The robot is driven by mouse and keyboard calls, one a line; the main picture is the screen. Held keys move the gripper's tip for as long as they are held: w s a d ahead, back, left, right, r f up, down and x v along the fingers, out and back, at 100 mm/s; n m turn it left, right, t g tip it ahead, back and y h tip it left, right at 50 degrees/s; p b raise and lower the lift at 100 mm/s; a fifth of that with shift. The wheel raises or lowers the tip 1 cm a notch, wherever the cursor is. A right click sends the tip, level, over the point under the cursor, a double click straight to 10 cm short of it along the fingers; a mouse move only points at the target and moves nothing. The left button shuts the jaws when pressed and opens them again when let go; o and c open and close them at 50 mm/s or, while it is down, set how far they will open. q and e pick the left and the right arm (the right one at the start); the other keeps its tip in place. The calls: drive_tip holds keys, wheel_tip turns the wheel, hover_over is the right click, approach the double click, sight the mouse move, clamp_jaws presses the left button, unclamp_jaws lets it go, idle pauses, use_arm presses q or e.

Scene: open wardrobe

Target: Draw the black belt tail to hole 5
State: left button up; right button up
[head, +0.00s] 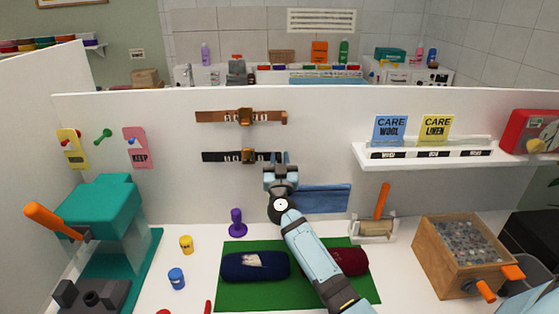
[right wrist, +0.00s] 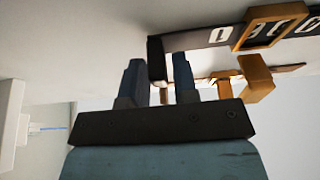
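The black belt (head: 220,156) is mounted flat on the white wall panel below a brown belt, with a gold-coloured buckle (head: 248,156) and pale marks along its strap. In the right wrist view the black strap (right wrist: 198,39) runs through the buckle (right wrist: 270,24), and its dark tail end (right wrist: 156,62) shows at the fingers. My right gripper (head: 279,160) is at the right end of the black belt. Its two fingers (right wrist: 160,80) are apart, with the tail end between them; a firm grip is not visible. My left gripper is out of view.
The brown belt (head: 215,117) hangs just above. A shelf (head: 400,160) with care cards is on the right. A blue cloth (head: 325,198) hangs behind my right arm. Below are a green mat (head: 235,296), a purple peg (head: 237,222) and a wooden box (head: 440,270).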

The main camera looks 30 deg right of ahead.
clamp_jaws()
drive_tip(key=shift+d, duration=0.15)
drive_tip(key=s+d+p, duration=0.2)
drive_tip(key=d+p, duration=0.1)
drive_tip(key=s+d+p, duration=0.1)
drive_tip(key=shift+d+r, duration=0.15)
drive_tip(key=shift+d, duration=0.1)
drive_tip(key=shift+s+d, duration=0.2)
drive_tip(key=shift+d, duration=0.1)
drive_tip(key=shift+f, duration=0.2)
drive_tip(key=shift+o, duration=1.7)
unclamp_jaws()
